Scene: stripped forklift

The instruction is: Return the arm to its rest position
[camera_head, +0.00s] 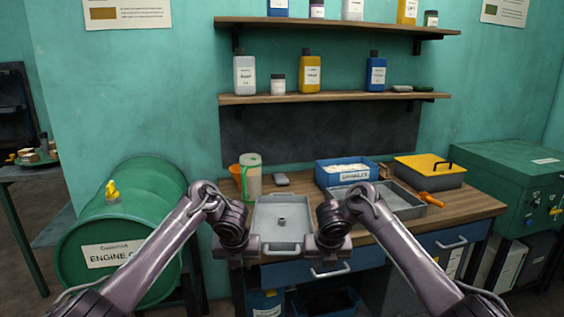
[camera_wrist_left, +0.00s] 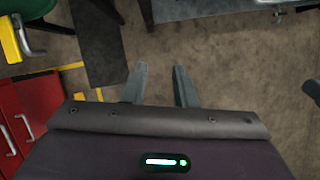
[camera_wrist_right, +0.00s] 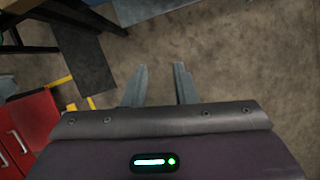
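My two arms reach in from the lower corners of the head view, elbows raised, with their wrists side by side in front of the workbench (camera_head: 470,203). My left gripper (camera_wrist_left: 159,84) has its two fingers apart, with only bare floor between them. My right gripper (camera_wrist_right: 160,84) also has its fingers apart and holds nothing. Both grippers point down toward the floor in the wrist views. Their fingers are hidden in the head view.
A grey tray (camera_head: 268,214) with a small dark part (camera_head: 281,222) lies on the bench between my wrists. A blue bin (camera_head: 325,178), a yellow-lidded box (camera_head: 430,165) and a green cabinet (camera_head: 500,182) are at right. Shelves (camera_head: 330,97) hang behind.

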